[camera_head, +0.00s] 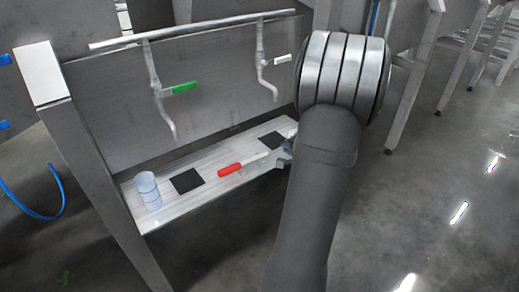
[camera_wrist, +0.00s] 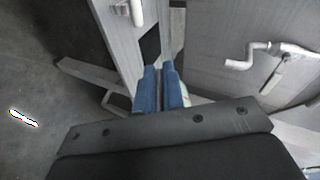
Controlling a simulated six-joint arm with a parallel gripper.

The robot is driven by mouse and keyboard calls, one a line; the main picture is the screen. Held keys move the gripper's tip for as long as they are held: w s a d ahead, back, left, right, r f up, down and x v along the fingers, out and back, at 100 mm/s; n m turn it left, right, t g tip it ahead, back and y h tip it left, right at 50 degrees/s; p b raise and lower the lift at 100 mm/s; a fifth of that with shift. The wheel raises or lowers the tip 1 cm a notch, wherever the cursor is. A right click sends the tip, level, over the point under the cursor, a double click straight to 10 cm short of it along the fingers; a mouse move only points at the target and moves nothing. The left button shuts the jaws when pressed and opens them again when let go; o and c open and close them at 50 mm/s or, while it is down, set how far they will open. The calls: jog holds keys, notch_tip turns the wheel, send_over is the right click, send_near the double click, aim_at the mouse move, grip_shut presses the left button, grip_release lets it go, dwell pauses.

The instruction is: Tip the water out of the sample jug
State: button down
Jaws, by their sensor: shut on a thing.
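A clear, pale-blue cylindrical vessel (camera_head: 148,191) with fine red marks stands upright at the left end of the shelf; it is the only plainly visible jug-like thing. My gripper (camera_wrist: 160,88) has its blue fingers close together. In the head view it is at the right end of the shelf (camera_head: 284,152), far from that vessel and partly hidden by my arm. It is shut on a pale thing (camera_wrist: 186,97), of which only a sliver shows beside the fingers. I cannot tell whether this held thing is the sample jug. No water can be made out.
A red-handled tool (camera_head: 230,169) lies on the pale shelf (camera_head: 212,198) between two black squares (camera_head: 187,181). A green-handled pipe (camera_head: 183,88) and a white-handled pipe (camera_head: 280,60) hang from the rail above. A steel panel backs the shelf. Open floor lies in front.

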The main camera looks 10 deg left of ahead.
jog(key=d+m+h, duration=0.2)
jog(key=d, duration=0.3)
jog(key=s+a+n+g+y, duration=0.25)
jog(key=a+n+g, duration=0.2)
jog(key=a, duration=0.65)
jog(key=s+a+n+g+y, duration=0.25)
jog(key=a+n, duration=0.25)
jog(key=a, duration=0.6)
jog(key=s+a+f+n+g, duration=0.1)
jog(key=s+a+n+g, duration=0.2)
jog(key=s+a, duration=0.1)
jog(key=s+a+f+n+g+h, duration=0.1)
jog(key=s+a+f+n+g, duration=0.1)
jog(key=s+a+n+g, duration=0.1)
jog(key=s+a+f+n+g+h, duration=0.1)
jog(key=s+a+f+n+g, duration=0.1)
jog(key=s+a+n+g, duration=0.1)
jog(key=shift+s+a+n, duration=0.55)
jog(key=shift+s+a, duration=0.65)
jog(key=shift+s, duration=0.25)
jog(key=shift+a+r+t+h, duration=0.15)
jog(key=shift+t+h, duration=0.45)
jog(key=shift+h, duration=0.6)
jog(key=t+h, duration=0.1)
jog(key=h, duration=0.1)
jog(key=t+h, duration=0.3)
jog(key=shift+r+h, duration=0.3)
jog(key=shift+r, duration=0.05)
